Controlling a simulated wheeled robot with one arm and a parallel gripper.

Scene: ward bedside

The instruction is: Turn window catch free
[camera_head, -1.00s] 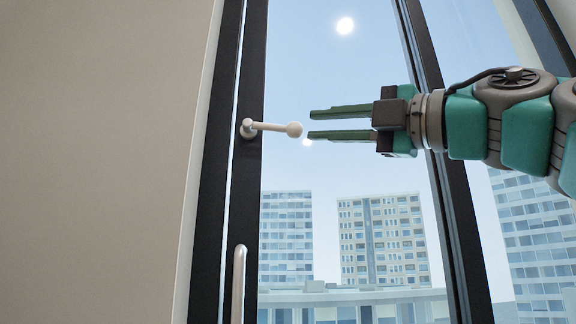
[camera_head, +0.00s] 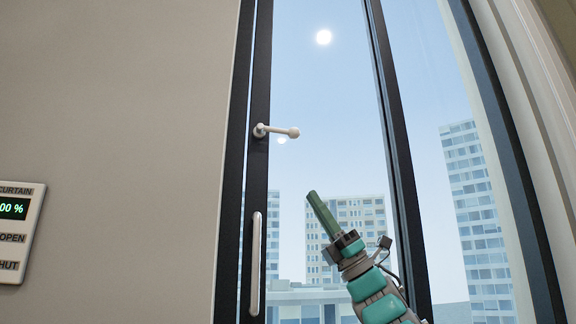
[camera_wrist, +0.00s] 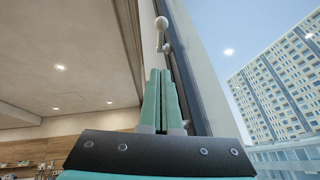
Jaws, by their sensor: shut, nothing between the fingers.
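The window catch (camera_head: 277,131) is a pale lever with a round knob, mounted on the dark window frame (camera_head: 260,90). In the head view it lies nearly level, its knob pointing right. My gripper (camera_head: 312,194) is below and to the right of the catch, apart from it, with its fingers pointing up and left. The fingers are shut together and empty. In the wrist view the catch (camera_wrist: 161,33) shows beyond my gripper's fingertips (camera_wrist: 160,72), its knob nearest to me.
A long vertical pull handle (camera_head: 256,262) is on the window frame below the catch. A curtain control panel (camera_head: 15,232) with a green display reading is on the beige wall at the left. A pale curtain (camera_head: 540,90) hangs at the right.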

